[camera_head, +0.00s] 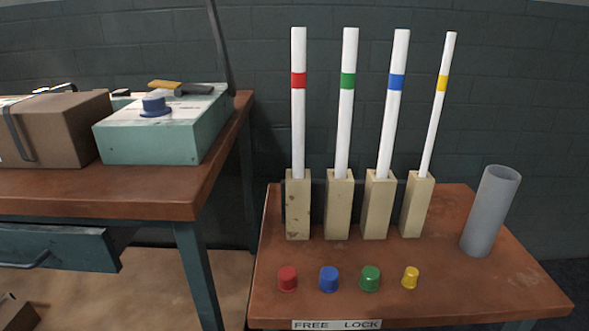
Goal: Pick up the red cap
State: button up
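The red cap (288,279) stands on the small brown table at its front left, the leftmost in a row of caps. It is a short cup shape, apart from the blue cap (329,279) to its right. Nothing covers it. My gripper does not show in the head camera view.
Green (370,279) and yellow (410,278) caps continue the row. Behind stand several wooden blocks (298,208) holding tall white tubes (346,110) with coloured bands. A grey cylinder (487,215) stands at right. A workbench (150,192) with boxes is at left, across a gap.

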aim_at(287, 282)
jog(key=k+j+z, duration=0.1)
jog(key=j+z, duration=0.3)
jog(key=k+j+z, duration=0.15)
jog(key=j+z, duration=0.2)
jog(key=k+j+z, duration=0.2)
jog(key=j+z, duration=0.2)
